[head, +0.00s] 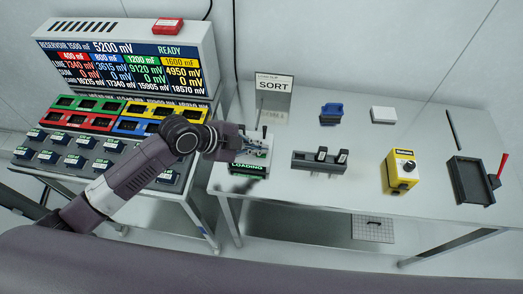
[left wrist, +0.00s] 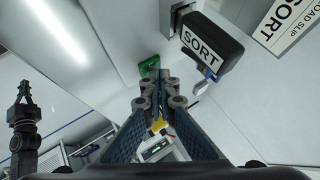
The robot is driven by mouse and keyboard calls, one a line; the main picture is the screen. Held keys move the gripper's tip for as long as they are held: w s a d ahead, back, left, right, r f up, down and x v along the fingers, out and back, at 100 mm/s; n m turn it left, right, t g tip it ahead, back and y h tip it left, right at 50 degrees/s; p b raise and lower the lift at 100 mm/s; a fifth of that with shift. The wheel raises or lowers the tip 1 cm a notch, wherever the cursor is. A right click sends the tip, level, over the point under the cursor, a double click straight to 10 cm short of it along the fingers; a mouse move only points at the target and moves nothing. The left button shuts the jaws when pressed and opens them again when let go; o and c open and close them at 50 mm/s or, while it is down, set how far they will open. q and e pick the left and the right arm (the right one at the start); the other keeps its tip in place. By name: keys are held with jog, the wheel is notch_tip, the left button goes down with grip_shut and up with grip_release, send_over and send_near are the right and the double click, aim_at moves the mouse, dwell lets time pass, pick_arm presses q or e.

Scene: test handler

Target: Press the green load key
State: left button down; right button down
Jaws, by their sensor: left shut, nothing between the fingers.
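The loading unit (head: 247,168) is a small white and green box marked LOADING, on the front left of the right-hand table. My left gripper (head: 258,147) is over its top and hides part of it. In the left wrist view, the left gripper's fingers (left wrist: 157,78) are shut and empty. A green piece (left wrist: 148,64), which looks like the load key, shows just beyond the fingertips. I cannot tell whether they touch it. A black block marked SORT (left wrist: 211,45) stands to the right of the fingertips.
A SORT sign (head: 273,86) stands behind the unit. To the right are a dark grey holder (head: 325,166), a yellow box (head: 401,172) and a dark tray with a red lever (head: 470,180). The reservoir display (head: 125,68) stands on the left table.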

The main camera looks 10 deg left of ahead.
pick_arm(q)
jog(key=shift+r+p, duration=0.75)
jog(key=shift+r, duration=0.1)
notch_tip(320, 180, up, 5)
jog(key=p, duration=0.4)
dwell(0.8)
